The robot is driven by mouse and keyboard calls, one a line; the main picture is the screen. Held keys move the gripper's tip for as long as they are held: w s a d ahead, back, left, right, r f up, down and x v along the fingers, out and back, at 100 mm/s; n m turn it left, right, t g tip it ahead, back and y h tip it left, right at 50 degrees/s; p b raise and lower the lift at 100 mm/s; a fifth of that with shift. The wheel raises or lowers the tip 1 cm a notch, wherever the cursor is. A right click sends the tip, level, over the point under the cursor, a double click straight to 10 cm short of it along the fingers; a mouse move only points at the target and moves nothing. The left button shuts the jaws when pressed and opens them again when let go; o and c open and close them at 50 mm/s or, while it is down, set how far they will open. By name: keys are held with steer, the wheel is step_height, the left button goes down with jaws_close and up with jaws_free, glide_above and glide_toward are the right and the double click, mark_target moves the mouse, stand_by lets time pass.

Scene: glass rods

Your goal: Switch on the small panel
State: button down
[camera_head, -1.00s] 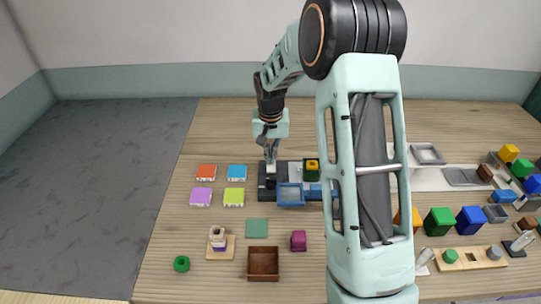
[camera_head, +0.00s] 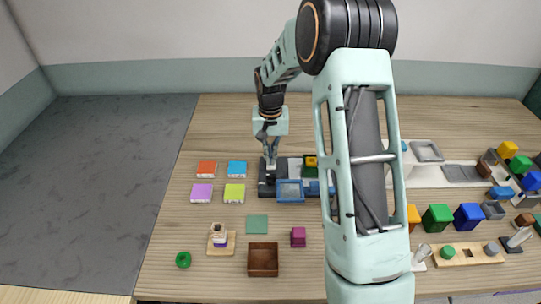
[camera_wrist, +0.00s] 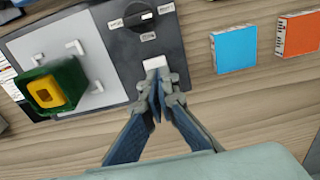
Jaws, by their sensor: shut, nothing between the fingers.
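The small panel is a dark grey plate (camera_wrist: 168,42) in the wrist view, with a black rotary knob (camera_wrist: 139,16) and a small white rectangular piece (camera_wrist: 154,63) near its edge. In the head view the dark panel (camera_head: 265,191) lies on the table below my gripper (camera_head: 270,161). My gripper (camera_wrist: 160,88) is shut and empty. Its fingertips are right at the white piece and cover part of the panel's edge. I cannot tell whether they touch it. No lit indicator can be made out.
A light grey plate with a green block (camera_wrist: 62,84) holding a yellow centre adjoins the panel. Blue (camera_head: 237,169) and orange (camera_head: 206,169) tiles lie left of the panel in the head view. A blue tray (camera_head: 290,191) stands close on its right. Bare wood lies behind.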

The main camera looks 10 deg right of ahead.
step_height(320, 180, up, 14)
steer(key=s+p, duration=0.1)
steer(key=s, duration=0.1)
steer(key=shift+a, duration=0.2)
